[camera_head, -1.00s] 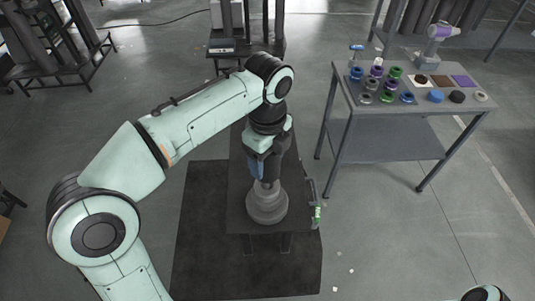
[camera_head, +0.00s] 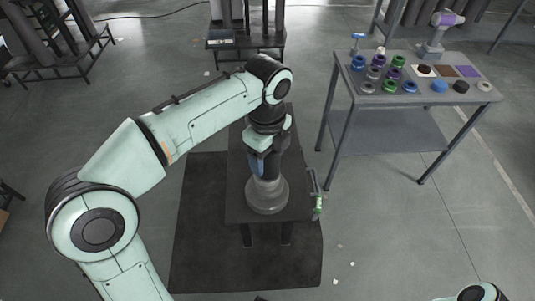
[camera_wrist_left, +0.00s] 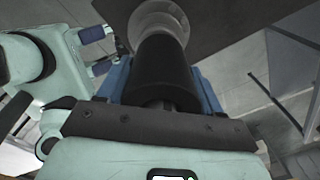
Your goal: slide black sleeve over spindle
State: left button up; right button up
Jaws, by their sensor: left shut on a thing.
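The black sleeve (camera_wrist_left: 165,72) is a smooth dark cylinder between the blue-padded fingers of my left gripper (camera_wrist_left: 160,95) in the left wrist view. In the head view my left gripper (camera_head: 264,163) points down and is shut on the sleeve (camera_head: 270,169), which is mostly hidden by it. The spindle's grey stepped base (camera_head: 267,195) stands on a dark stand, directly below the sleeve. It also shows beyond the sleeve in the wrist view (camera_wrist_left: 158,20). The sleeve's lower end appears to meet the base; the spindle's shaft is hidden.
Racks of dark columns (camera_head: 65,45) stand behind.

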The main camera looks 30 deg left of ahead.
pick_arm(q)
jog(key=shift+s+f, duration=0.1)
jog(key=shift+f, duration=0.35)
jog(key=o, duration=1.6)
notch_tip(320, 180, up, 14)
jog(key=p, duration=0.4)
jog(key=shift+r, duration=0.15)
pick_arm(e)
jog(key=r, duration=0.1)
jog(key=w+r, duration=0.1)
jog(key=r, duration=0.1)
jog(key=w+r, duration=0.1)
jog(key=r, duration=0.1)
jog(key=shift+w, duration=0.25)
jog(key=shift+f, duration=0.1)
